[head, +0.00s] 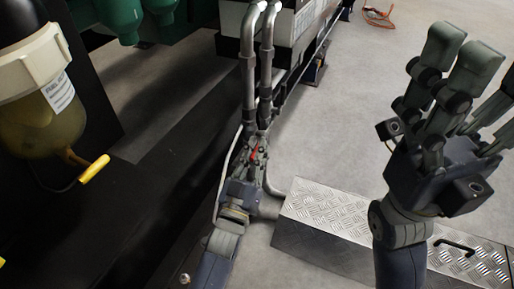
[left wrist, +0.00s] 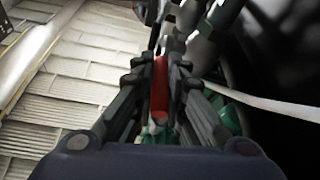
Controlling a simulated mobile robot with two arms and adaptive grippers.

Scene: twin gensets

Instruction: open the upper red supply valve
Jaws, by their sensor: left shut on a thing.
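A red valve handle (head: 254,153) shows between the fingers of my left gripper (head: 258,143), at the lower part of the grey vertical pipes in the head view. In the left wrist view the red handle (left wrist: 160,84) stands upright between the two fingers of the left gripper (left wrist: 162,70), which are shut on it. The valve body is mostly hidden by the fingers, and I cannot tell how far the handle is turned. My right gripper (head: 472,62) is raised at the right of the head view, its fingers spread, open and empty.
Grey pipes (head: 248,80) rise beside a dark machine frame. A diamond-plate step box (head: 325,212) lies right of my left arm. A filter bowl (head: 45,118) with a yellow-handled drain (head: 95,168) is at left.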

